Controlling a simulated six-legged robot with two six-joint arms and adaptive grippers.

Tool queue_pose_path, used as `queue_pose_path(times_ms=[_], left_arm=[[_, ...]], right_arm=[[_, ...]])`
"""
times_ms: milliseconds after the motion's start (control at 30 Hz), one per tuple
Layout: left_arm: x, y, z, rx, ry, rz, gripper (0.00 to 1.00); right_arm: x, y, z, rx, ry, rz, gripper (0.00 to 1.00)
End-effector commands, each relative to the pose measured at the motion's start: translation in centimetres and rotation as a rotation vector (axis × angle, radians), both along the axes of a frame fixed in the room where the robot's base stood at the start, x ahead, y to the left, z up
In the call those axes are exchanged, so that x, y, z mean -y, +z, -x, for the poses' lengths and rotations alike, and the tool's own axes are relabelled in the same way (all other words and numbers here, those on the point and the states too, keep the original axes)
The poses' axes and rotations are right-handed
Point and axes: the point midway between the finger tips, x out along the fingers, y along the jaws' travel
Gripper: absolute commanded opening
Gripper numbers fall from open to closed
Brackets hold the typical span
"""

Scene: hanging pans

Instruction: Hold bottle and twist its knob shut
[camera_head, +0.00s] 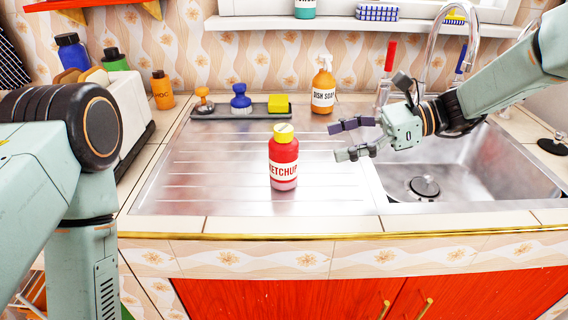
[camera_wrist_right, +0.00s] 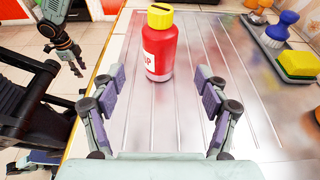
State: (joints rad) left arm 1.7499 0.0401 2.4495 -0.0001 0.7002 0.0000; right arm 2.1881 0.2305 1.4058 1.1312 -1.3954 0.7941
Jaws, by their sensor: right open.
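A red ketchup bottle (camera_head: 284,165) with a yellow knob (camera_head: 284,132) stands upright on the ribbed steel drainboard. My right gripper (camera_head: 338,141) is open and empty to the right of the bottle, its fingers pointing left towards it. In the right wrist view the bottle (camera_wrist_right: 158,50) stands beyond and between the open fingers (camera_wrist_right: 165,88), not touched by them. A dark slot shows on top of the knob (camera_wrist_right: 160,14). My left arm fills the left of the head view, its gripper out of sight there. My left gripper (camera_wrist_right: 76,66) hangs at the upper left of the wrist view, small.
Behind the bottle, a dark tray (camera_head: 222,113) holds an orange-topped brush, a blue brush and a yellow sponge. An orange dish soap bottle (camera_head: 323,90) stands at the back. The sink basin (camera_head: 470,165) and tap (camera_head: 432,50) are at the right. The drainboard around the bottle is clear.

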Motion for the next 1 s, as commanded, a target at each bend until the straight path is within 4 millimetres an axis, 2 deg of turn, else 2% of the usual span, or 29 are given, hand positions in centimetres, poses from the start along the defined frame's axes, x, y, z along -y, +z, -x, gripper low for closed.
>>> queue_pose_path(times_ms=[33, 200, 533, 1000], left_arm=[[0.0, -1.3, 0.0, -0.001, 0.0, 0.0, 0.4], [0.0, -3.2, 0.1, -0.001, 0.0, 0.0, 0.4], [0.0, -4.5, 0.0, -0.001, 0.0, 0.0, 0.4], [0.0, -8.2, 0.0, 0.0, 0.0, 0.0, 0.4]], right_arm=[[0.0, -1.3, 0.1, 0.001, 0.0, 0.0, 0.75], [0.0, -3.2, 0.3, 0.002, 0.001, 0.0, 0.75], [-0.5, -4.2, 0.3, 0.002, 0.002, 0.0, 0.75], [-5.9, -6.1, 0.1, 0.002, 0.003, 0.003, 0.75]])
